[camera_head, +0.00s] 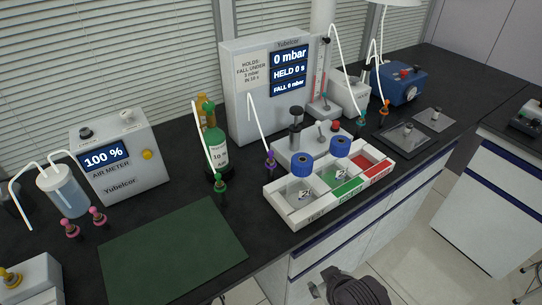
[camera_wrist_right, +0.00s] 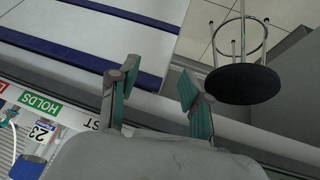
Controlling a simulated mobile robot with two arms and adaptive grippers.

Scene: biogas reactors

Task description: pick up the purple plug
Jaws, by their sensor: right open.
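The purple plug (camera_head: 270,158) stands upright on the dark bench, in front of the white pressure box (camera_head: 243,110) and just left of the three-part tray. A white tube is near it. It is not visible in the right wrist view. My right gripper (camera_head: 321,280) is low in front of the bench, below and to the right of the plug and well apart from it. In the right wrist view its two teal-padded fingers (camera_wrist_right: 158,78) are spread with nothing between them. My left gripper is not in view.
The white tray (camera_head: 309,216) with blue-capped bottles (camera_head: 300,165) lies between my right gripper and the plug. A green plug (camera_head: 220,183) and a green bottle (camera_head: 214,147) stand to the left. The green mat (camera_head: 173,252) is bare. A stool (camera_wrist_right: 242,84) stands beyond the bench front.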

